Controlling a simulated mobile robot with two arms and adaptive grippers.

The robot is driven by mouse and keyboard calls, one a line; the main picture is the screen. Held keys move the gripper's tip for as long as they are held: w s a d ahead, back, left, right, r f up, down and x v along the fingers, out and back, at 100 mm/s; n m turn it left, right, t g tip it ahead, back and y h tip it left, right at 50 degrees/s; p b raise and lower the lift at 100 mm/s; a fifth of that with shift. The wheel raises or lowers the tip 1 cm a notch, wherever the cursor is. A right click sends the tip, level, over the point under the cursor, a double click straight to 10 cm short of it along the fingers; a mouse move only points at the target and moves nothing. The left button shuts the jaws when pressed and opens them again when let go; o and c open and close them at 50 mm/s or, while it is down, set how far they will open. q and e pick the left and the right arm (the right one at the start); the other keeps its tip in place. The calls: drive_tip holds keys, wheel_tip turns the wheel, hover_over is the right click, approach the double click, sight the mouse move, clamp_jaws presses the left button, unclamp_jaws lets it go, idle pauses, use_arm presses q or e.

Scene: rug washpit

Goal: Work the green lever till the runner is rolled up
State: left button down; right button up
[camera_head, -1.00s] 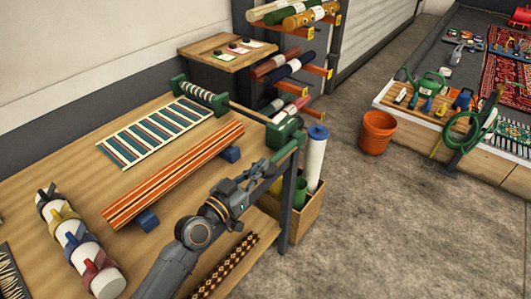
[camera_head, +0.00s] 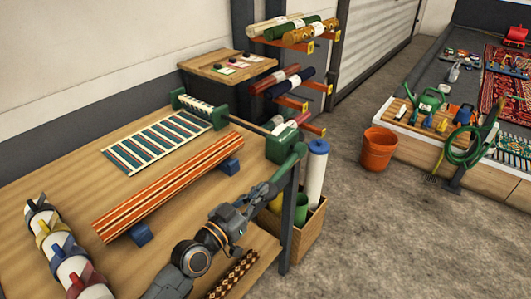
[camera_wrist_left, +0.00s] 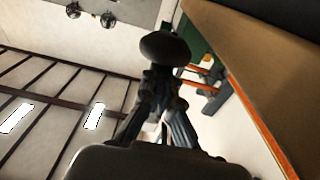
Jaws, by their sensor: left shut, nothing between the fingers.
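The runner (camera_head: 158,141), striped in teal, white and red, lies mostly flat on the table, its far end at the roller (camera_head: 196,106) between green stands. A rod joins the roller to a green box (camera_head: 283,147) at the table edge. The green lever (camera_head: 291,165) hangs from the box's outer side, angled down toward my left gripper. My left gripper (camera_head: 266,189) is shut and empty at the lever's lower end; whether it touches is unclear. In the left wrist view a dark rounded knob (camera_wrist_left: 165,48) sits just beyond the fingertips. My right gripper is out of view.
A rolled orange striped rug (camera_head: 165,185) rests on blue blocks beside the runner. A bin with rolls (camera_head: 312,220) stands beside the table below the lever. An orange bucket (camera_head: 378,148) stands on open floor.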

use_arm(q)
drive_tip(key=v, duration=0.7)
drive_tip(key=shift+s, duration=0.25)
drive_tip(key=shift+a, duration=0.15)
idle(0.7)
